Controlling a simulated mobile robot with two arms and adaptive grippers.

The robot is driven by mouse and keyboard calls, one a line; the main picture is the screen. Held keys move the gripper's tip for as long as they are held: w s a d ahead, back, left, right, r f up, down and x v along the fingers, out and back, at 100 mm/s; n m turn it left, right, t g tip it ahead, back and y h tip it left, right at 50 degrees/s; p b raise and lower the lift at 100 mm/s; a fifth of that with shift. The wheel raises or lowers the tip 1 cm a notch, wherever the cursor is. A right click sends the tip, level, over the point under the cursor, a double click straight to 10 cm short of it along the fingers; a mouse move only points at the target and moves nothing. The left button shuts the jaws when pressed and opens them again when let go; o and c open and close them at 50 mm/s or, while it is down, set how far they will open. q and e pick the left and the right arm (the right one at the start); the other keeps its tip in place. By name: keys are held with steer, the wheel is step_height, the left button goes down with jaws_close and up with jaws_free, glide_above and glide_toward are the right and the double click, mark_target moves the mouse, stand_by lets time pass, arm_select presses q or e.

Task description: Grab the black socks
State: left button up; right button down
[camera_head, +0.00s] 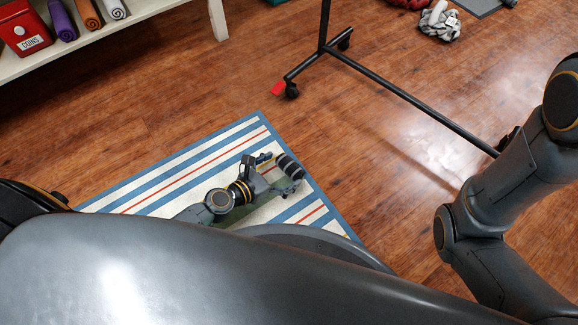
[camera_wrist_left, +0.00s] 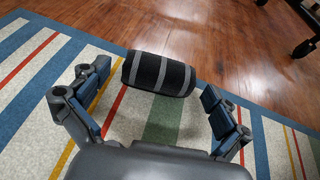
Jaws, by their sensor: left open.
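The black socks (camera_wrist_left: 158,74) are a rolled bundle, black with grey stripes. In the left wrist view they lie just beyond the gap between the fingers, at the edge of a striped rug. They also show in the head view (camera_head: 289,166), beside the gripper near the rug's right edge. My left gripper (camera_head: 273,174) is open and empty, low over the rug, with its fingers spread toward the two ends of the bundle. My right arm shows at the right of the head view, but its gripper is not seen.
The striped rug (camera_head: 160,172) lies on a wood floor. A black wheeled rack (camera_head: 400,95) stands beyond it, with a small red item (camera_head: 278,89) by a wheel. A white shelf (camera_head: 100,40) holds rolled towels and a red tin (camera_head: 24,30). A grey-and-white bundle (camera_head: 440,24) lies far back.

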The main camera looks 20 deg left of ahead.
mark_target(296, 162)
arm_select(q)
steer(key=shift+b+x, duration=0.35)
steer(key=shift+x, duration=2.35)
steer(key=shift+r, duration=0.1)
steer(key=shift+c, duration=0.4)
steer(key=c, duration=1)
